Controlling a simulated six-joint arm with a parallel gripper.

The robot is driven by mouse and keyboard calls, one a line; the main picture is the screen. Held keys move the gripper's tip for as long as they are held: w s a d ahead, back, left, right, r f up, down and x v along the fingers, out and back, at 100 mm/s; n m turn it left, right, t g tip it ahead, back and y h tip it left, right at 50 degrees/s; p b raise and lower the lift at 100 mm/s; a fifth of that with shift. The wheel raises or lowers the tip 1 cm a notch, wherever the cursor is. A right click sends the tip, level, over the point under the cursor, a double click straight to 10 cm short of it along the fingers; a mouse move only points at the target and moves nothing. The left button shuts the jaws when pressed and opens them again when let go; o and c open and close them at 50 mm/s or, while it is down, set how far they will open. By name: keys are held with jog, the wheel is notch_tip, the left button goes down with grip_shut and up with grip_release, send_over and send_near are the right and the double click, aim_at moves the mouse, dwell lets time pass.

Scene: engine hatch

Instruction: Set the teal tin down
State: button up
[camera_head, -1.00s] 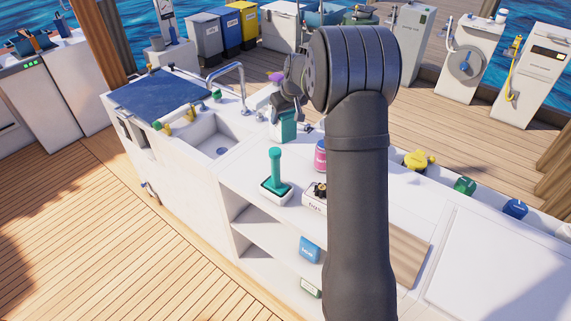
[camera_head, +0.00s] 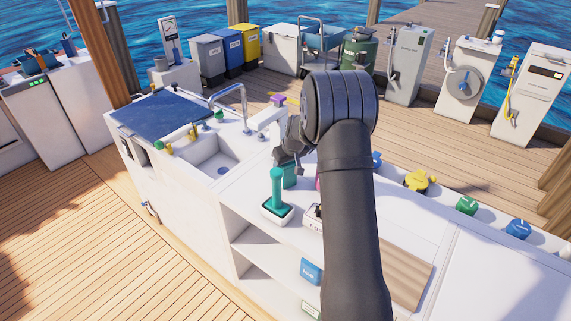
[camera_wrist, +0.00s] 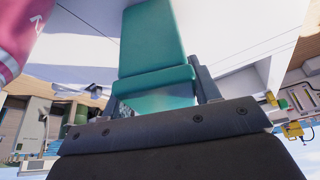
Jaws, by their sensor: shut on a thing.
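The teal tin (camera_head: 289,178) is in my gripper (camera_head: 290,158), low over the white counter (camera_head: 350,214) behind the teal upright handle. In the wrist view the tin (camera_wrist: 152,40) sits between the two jaws (camera_wrist: 160,95), which are shut on it. It looks roughly upright. Whether its base touches the counter cannot be told, since the handle and my arm cover part of it.
A teal handle on a white base (camera_head: 277,214) stands just in front of the tin. A pink can (camera_wrist: 22,35) is close beside it, mostly behind my arm in the head view. The sink (camera_head: 210,158) lies left; a yellow valve (camera_head: 418,181) lies right.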

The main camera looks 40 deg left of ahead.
jog(key=o, duration=1.2)
jog(key=shift+f, duration=0.15)
jog(key=v, duration=1.2)
jog(key=shift+r, duration=0.2)
